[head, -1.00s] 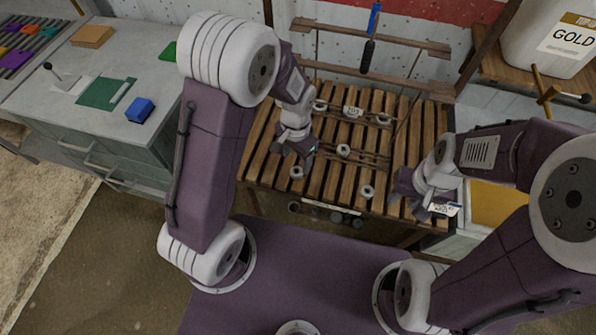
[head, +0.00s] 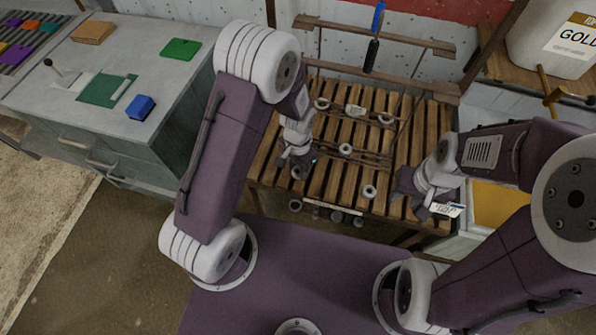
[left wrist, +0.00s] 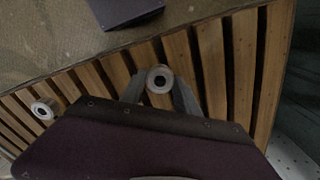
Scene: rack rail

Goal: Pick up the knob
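A pale round knob (left wrist: 160,79) with a dark centre sits on the slatted wooden table (left wrist: 245,60) in the left wrist view. My left gripper (left wrist: 159,93) is open, with one finger on each side of this knob; I cannot tell whether they touch it. In the head view my left gripper (head: 297,160) is low over the table's left part, partly covering the knob (head: 299,173). A second pale knob (left wrist: 43,109) lies further left in the wrist view. My right gripper (head: 432,200) is at the table's right edge, its fingers unclear, beside a white label (head: 446,210).
Several similar round pieces, such as one in the middle (head: 345,149) and one at the front right (head: 369,191), are on the slatted table. Thin rails run across it. A grey cabinet (head: 150,150) stands left. A yellow-topped box (head: 500,208) is at right.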

